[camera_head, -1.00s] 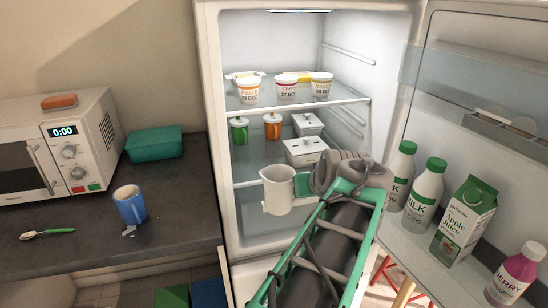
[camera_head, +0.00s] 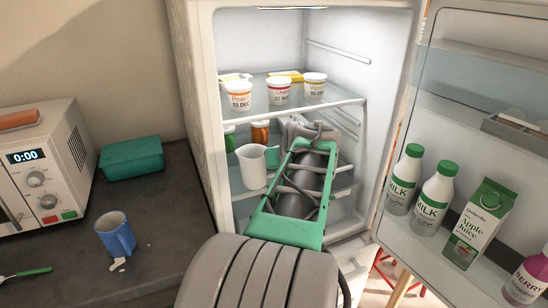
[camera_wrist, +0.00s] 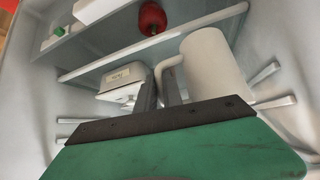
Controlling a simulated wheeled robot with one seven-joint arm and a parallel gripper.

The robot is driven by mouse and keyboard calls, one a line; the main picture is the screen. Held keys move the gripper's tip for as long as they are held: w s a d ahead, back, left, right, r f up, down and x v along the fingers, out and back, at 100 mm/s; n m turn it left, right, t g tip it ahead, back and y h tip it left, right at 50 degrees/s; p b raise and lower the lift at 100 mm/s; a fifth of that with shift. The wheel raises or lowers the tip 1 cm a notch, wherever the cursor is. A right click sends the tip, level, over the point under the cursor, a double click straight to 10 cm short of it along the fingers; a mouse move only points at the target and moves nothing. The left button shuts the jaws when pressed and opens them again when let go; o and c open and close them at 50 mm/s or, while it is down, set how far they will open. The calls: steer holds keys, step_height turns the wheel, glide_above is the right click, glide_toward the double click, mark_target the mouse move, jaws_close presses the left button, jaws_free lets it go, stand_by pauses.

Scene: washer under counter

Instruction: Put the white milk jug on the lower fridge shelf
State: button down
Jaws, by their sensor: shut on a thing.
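The white milk jug (camera_head: 252,168) is upright inside the fridge, over the front left of the lower shelf (camera_head: 238,195). I cannot tell whether its base touches the shelf. In the wrist view the jug (camera_wrist: 214,65) stands right of the fingers, with its handle at them. My gripper (camera_head: 273,158) is shut on the jug's handle, at the jug's right side in the head view; my arm covers part of it. The gripper's fingers also show in the wrist view (camera_wrist: 160,92).
Green (camera_head: 229,138) and orange (camera_head: 260,132) jars stand behind the jug. A white lidded container (camera_wrist: 122,82) shows in the wrist view. Yogurt cups (camera_head: 278,91) stand on the shelf above. The open door at right holds milk bottles (camera_head: 433,198) and a juice carton (camera_head: 477,224).

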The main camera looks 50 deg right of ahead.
steer(key=shift+w+d+f+p, duration=0.2)
steer(key=shift+w+d+f, duration=0.4)
steer(key=shift+w+d, duration=0.45)
steer(key=shift+w+d+f+p, duration=0.2)
steer(key=shift+w+d+f, duration=0.45)
steer(key=shift+w+d, duration=0.4)
steer(key=shift+w+d+f+p, duration=0.2)
steer(key=shift+w+d+f, duration=0.4)
steer(key=shift+w+d, duration=0.45)
steer(key=c, duration=1.9)
jaws_free()
steer(key=shift+w+a+f, duration=0.1)
steer(key=shift+a, duration=0.05)
steer(key=shift+c, duration=0.2)
steer(key=shift+o, duration=0.9)
steer(key=shift+r+p, duration=0.3)
steer(key=shift+r, duration=0.1)
steer(key=b+v, duration=0.1)
steer(key=v, duration=1)
steer(key=shift+s+a+r, duration=0.2)
steer(key=shift+s+a, duration=0.05)
